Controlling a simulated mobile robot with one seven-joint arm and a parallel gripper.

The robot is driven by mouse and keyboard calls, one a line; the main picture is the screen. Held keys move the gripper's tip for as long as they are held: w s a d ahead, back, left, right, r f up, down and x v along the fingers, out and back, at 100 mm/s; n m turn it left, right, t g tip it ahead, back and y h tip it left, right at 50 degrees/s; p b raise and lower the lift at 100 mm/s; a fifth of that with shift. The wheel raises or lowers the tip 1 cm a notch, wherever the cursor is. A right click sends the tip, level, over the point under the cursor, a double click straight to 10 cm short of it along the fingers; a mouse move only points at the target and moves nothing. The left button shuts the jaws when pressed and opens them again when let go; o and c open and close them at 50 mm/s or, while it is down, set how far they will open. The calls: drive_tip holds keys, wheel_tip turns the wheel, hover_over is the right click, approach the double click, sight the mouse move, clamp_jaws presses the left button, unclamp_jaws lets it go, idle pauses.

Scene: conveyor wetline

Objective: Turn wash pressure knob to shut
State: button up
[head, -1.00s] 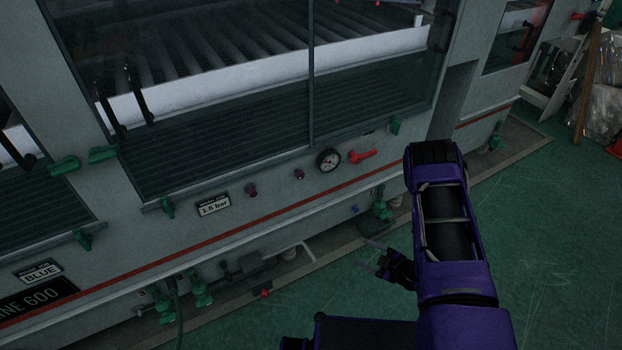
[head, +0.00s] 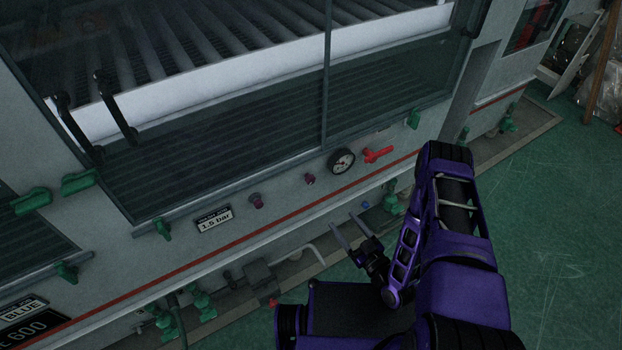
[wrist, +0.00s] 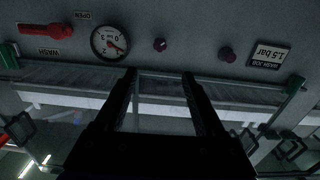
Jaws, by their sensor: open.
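On the machine's front panel, a red handle (head: 378,155) sits right of a round white pressure gauge (head: 342,161). The wrist view, upside down, shows this red handle (wrist: 45,31) lying roughly sideways between OPEN and WASH labels, beside the gauge (wrist: 110,42). Two small dark red knobs (head: 310,179) (head: 257,200) lie left of the gauge; which one is the wash pressure knob I cannot tell for certain. My gripper (head: 348,226) is open and empty, below and in front of the panel, apart from the gauge and handle. Its two fingers also show in the wrist view (wrist: 159,76).
A "1.5 bar" sign (head: 214,219) is left of the knobs. Green latches (head: 162,228) line the window frame. Pipes and green valves (head: 204,305) sit below the panel. Green floor (head: 550,220) is clear at the right.

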sight(312, 182)
drive_tip(key=b+x, duration=0.1)
drive_tip(key=x, duration=1.6)
drive_tip(key=shift+b, duration=0.35)
drive_tip(key=shift+c, duration=0.4)
clamp_jaws()
